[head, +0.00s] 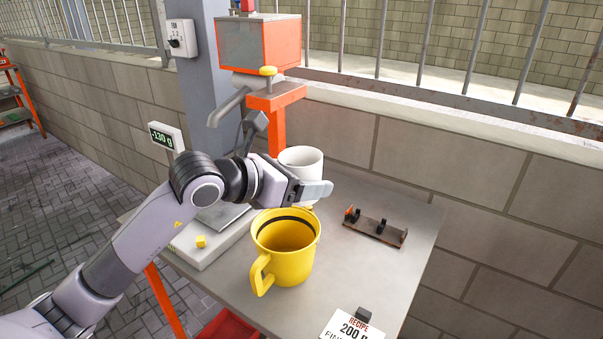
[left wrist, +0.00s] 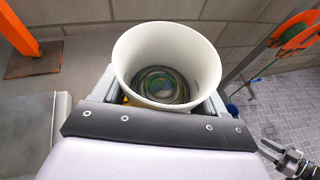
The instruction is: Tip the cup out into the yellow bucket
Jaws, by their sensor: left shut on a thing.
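The white cup (head: 301,158) is upright in my left gripper (head: 309,191), which is shut on it above the table, just behind the yellow bucket. The left wrist view looks into the cup (left wrist: 126,62), which has dark greenish, ringed contents low inside. The yellow bucket (head: 286,262) stands upright on the table with its handle to the front left. A dark band shows inside its far wall, and its bottom is hidden.
The grey table (head: 385,275) holds a scale (head: 205,245) with a small yellow knob, its display (head: 166,136) reading -130 g. An orange dispenser (head: 262,45) stands behind. A dark rack (head: 375,228) lies at right, and a recipe card (head: 352,326) is at the front.

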